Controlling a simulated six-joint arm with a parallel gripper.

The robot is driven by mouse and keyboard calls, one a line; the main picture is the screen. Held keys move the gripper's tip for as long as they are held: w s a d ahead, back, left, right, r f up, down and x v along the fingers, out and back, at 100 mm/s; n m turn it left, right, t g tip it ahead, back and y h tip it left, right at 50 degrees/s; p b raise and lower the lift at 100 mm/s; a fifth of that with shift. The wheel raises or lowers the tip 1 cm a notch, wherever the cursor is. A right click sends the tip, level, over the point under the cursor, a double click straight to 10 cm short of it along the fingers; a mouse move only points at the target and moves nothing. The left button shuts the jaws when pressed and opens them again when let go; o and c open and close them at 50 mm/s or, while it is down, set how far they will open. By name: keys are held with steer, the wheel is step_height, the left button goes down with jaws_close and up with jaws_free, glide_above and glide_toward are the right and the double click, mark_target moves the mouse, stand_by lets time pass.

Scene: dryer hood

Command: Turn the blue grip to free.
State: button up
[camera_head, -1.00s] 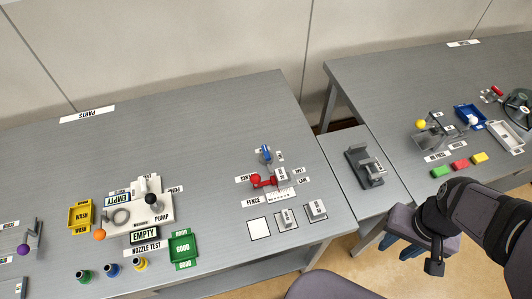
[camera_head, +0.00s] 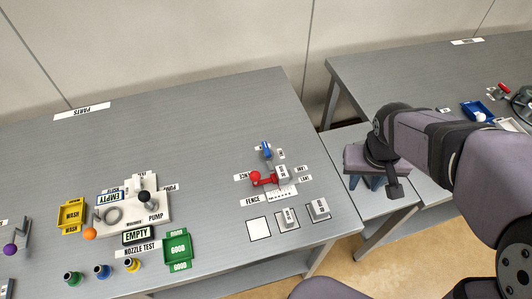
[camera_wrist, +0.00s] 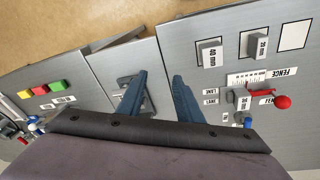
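The blue grip (camera_head: 266,149) stands at the back of the fence fixture on the left table, just behind a red-knobbed lever (camera_head: 262,179). In the wrist view the blue grip (camera_wrist: 248,122) shows at the lower right, partly cut off by my gripper body. Small labels lie beside it, too small to read. My gripper (camera_head: 374,184) hangs over the low shelf between the tables, well to the right of the blue grip. In the wrist view my gripper (camera_wrist: 160,76) has its two blue fingers apart with nothing held between them.
A grey bracket (camera_wrist: 122,88) on the low shelf lies below my fingers. Two grey blocks (camera_head: 289,216) (camera_head: 318,207) and a white square (camera_head: 258,228) are in front of the fence. The pump station (camera_head: 134,206) stands further left. Bare tabletop lies behind the fixture.

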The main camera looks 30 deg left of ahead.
steer(key=w+a+n+t+y+b, duration=0.1)
steer(key=w+a+n+t+b, duration=0.15)
steer(key=a, duration=1.45)
steer(key=n+y+b, duration=0.1)
steer(key=n+b, duration=0.1)
steer(key=n, duration=0.1)
glide_toward(266, 149)
steer(key=shift+m, duration=0.25)
steer(key=shift+p+x, duration=0.35)
steer(key=shift+x, duration=3.55)
jaws_close()
